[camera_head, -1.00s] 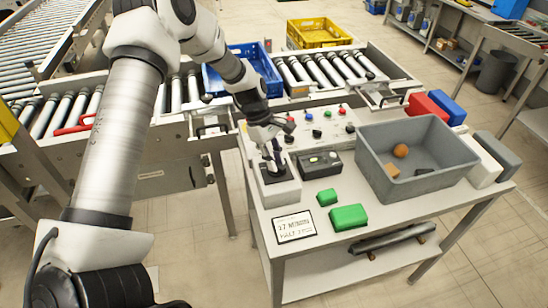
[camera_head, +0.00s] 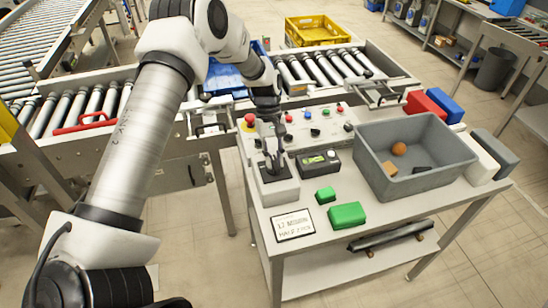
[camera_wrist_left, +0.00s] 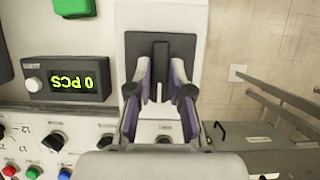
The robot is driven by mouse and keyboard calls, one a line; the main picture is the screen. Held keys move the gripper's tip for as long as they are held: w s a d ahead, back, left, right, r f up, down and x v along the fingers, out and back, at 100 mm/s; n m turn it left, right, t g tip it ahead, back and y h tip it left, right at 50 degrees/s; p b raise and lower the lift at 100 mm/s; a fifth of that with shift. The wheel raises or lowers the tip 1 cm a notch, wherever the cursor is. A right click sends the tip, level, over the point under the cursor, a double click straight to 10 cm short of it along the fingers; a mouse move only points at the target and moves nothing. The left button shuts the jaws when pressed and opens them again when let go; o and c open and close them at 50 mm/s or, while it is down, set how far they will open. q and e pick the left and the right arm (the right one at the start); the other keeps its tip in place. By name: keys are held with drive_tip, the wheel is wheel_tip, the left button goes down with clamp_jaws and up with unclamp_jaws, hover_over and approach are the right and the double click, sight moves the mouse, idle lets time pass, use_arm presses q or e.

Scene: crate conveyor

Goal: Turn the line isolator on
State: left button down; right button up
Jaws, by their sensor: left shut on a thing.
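The fingers hide part of the lever in the head view. My right gripper is in neither view.
Beside the isolator is a counter box (camera_head: 318,163) whose lit display (camera_wrist_left: 75,82) reads 0 PCS. Behind is a button panel (camera_head: 325,125). Green blocks (camera_head: 347,215), a sign (camera_head: 293,225) and a grey bin (camera_head: 380,180) share the table. A blue crate (camera_head: 228,75) sits on the conveyor.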

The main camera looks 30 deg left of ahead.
use_arm(q)
drive_tip(key=shift+s+f, duration=0.15)
drive_tip(key=c, duration=1.1)
unclamp_jaws()
drive_tip(key=shift+o, duration=0.2)
drive_tip(key=v, duration=1.2)
drive_tip(key=shift+d, duration=0.1)
